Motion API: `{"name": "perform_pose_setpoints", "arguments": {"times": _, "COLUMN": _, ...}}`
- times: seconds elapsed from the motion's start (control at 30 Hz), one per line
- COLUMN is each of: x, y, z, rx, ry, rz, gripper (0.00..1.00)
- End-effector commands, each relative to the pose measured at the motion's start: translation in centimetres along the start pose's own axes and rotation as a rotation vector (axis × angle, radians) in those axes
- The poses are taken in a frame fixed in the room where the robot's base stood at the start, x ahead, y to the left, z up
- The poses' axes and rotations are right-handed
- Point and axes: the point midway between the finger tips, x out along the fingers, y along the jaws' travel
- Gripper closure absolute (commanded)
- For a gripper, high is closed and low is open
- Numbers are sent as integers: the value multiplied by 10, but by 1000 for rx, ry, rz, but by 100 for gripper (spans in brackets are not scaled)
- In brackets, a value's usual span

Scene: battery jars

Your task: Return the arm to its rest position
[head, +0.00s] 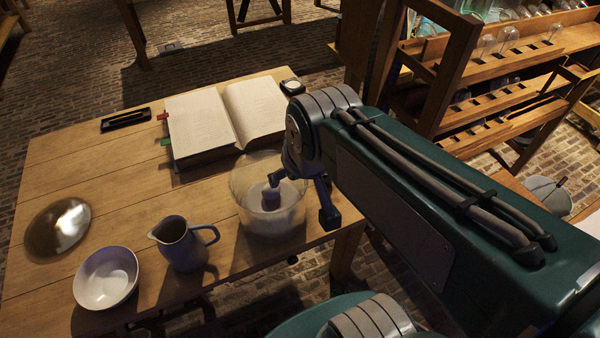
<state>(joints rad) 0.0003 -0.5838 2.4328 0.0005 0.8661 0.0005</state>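My gripper (300,205) is at the end of my green arm, above the front right part of the wooden table (130,185). Its two dark fingers are spread well apart, with nothing visible between them. The left finger overlaps the clear glass jar (247,180) in the picture; I cannot tell whether it is inside the jar or in front of it. The jar stands upright near the table's right edge, with something pale at its bottom. My arm reaches in from the lower right and hides part of the scene.
A grey pitcher (182,246), a white bowl (105,278) and a shiny round dish or lid (58,227) stand left of the jar. An open book (205,122), a black tray (126,119) and a small round item (292,87) lie behind. A wooden rack (520,45) holds glassware at upper right.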

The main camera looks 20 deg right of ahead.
Motion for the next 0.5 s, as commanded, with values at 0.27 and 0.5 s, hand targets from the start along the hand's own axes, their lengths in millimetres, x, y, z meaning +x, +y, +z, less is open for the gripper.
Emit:
{"name": "perform_pose_setpoints", "arguments": {"times": 0.27, "x": -22, "y": 0, "z": 29, "rx": -1, "ry": 65, "rz": 0, "gripper": 7}}
{"name": "perform_pose_setpoints", "arguments": {"times": 0.5, "x": -23, "y": 0, "z": 29, "rx": -1, "ry": 65, "rz": 0, "gripper": 7}}
